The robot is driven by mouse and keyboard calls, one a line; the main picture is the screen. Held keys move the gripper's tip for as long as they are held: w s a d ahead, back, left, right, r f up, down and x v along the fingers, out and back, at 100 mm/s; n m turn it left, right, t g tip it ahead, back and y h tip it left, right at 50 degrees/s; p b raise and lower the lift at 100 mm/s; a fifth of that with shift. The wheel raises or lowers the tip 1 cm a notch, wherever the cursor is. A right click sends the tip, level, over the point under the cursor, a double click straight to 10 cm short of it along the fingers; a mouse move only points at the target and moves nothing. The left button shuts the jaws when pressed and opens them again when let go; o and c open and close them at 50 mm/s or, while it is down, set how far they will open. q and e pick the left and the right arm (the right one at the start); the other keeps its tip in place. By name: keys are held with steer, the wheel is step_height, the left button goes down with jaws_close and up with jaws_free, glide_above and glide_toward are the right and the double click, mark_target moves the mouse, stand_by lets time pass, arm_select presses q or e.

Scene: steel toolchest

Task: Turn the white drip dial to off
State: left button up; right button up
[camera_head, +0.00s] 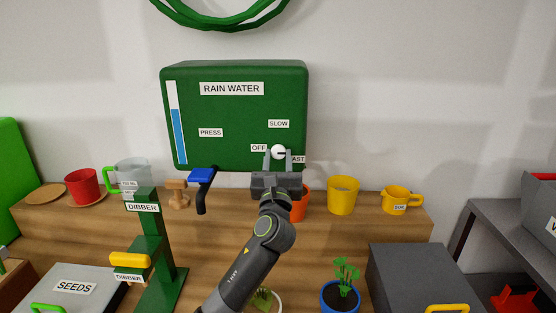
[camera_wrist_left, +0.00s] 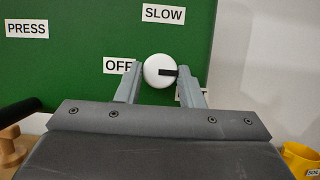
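The white drip dial (camera_head: 278,152) is on the front of the green rain water tank (camera_head: 235,110). In the left wrist view the round dial (camera_wrist_left: 156,72) has a black mark pointing right. The OFF label (camera_wrist_left: 117,65) is at its left, SLOW (camera_wrist_left: 163,13) above it, and the FAST label (camera_head: 298,159) at its lower right, partly hidden by a finger. My left gripper (camera_head: 278,157) is open, with one finger on each side of the dial in the picture. I cannot tell whether the fingers touch it. My right gripper is out of view.
A green dibber stand (camera_head: 150,230) rises at left.

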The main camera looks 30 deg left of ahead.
arm_select(q)
steer(key=c, duration=0.4)
steer(key=shift+o, duration=0.2)
steer(key=shift+n, duration=0.3)
